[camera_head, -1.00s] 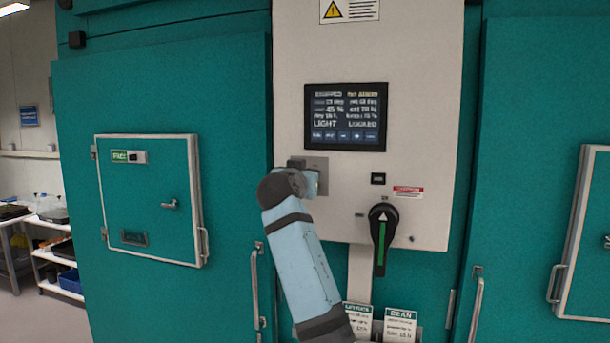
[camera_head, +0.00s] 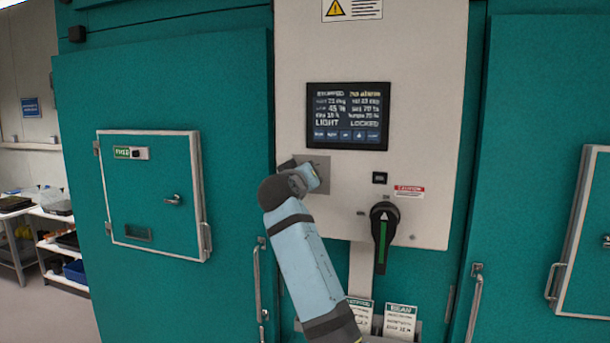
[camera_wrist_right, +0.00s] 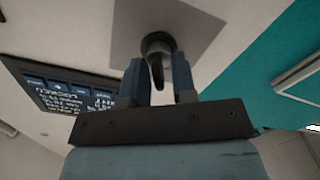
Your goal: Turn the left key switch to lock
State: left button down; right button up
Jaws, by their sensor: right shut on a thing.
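The key switch (camera_wrist_right: 157,43) is a dark round barrel on a grey square plate, with a dark key standing out of it. In the head view the plate (camera_head: 323,172) sits on the pale control panel, below and left of the screen. My right gripper (camera_wrist_right: 158,82) is shut on the key, one finger on each side of it. In the head view my light blue right arm reaches up to the plate; its wrist (camera_head: 285,187) hides the key and the fingers. My left gripper is in neither view.
The dark screen (camera_head: 347,116) shows "LIGHT" and "LOCKED". A black rotary handle with a green stripe (camera_head: 383,238) is on the panel's lower right, beside a red caution label (camera_head: 409,191). Teal chamber doors flank the panel; the left one has a small framed hatch (camera_head: 155,220).

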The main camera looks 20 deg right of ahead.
jog(key=shift+r, duration=0.1)
jog(key=o, duration=0.6)
jog(key=shift+c, duration=0.2)
jog(key=shift+s+a+f+b, duration=0.2)
jog(key=shift+s+a+b, duration=0.05)
jog(key=shift+s+b, duration=0.1)
jog(key=shift+b+v, duration=1.85)
jog(key=shift+v, duration=4.55)
jog(key=shift+r, duration=0.1)
